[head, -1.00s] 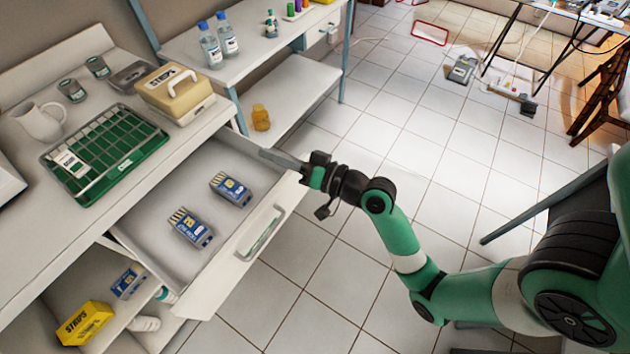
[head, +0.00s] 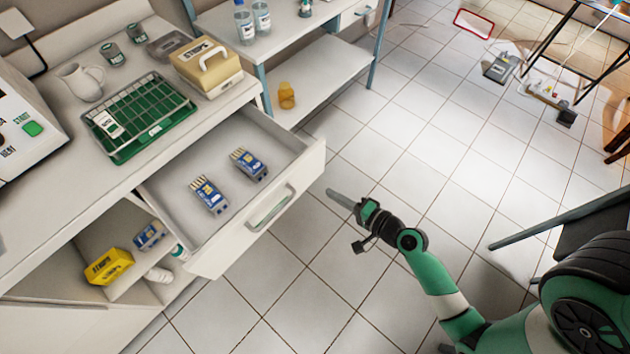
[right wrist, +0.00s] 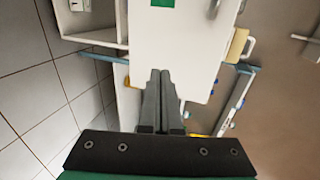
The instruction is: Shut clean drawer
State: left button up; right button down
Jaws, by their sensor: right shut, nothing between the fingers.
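The open drawer (head: 232,248) is pulled out from under the white counter, with a white front and a bar handle (head: 270,207). My left gripper is not in view.
A green rack tray (head: 180,116), a beige case (head: 205,65) and a mug stand on the counter. An open lower shelf holds a yellow box (head: 108,266). A blue-legged table (head: 372,70) stands behind. The tiled floor before the drawer is clear.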

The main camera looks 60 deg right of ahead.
aim_at(306, 177)
jog(key=x, duration=0.4)
jog(key=r+x, duration=0.1)
jog(key=x, duration=0.1)
jog(key=shift+w+f, duration=0.1)
jog(key=shift+w, duration=0.2)
jog(key=shift+w+d, duration=0.1)
jog(key=shift+w, duration=0.35)
jog(key=shift+w, duration=0.1)
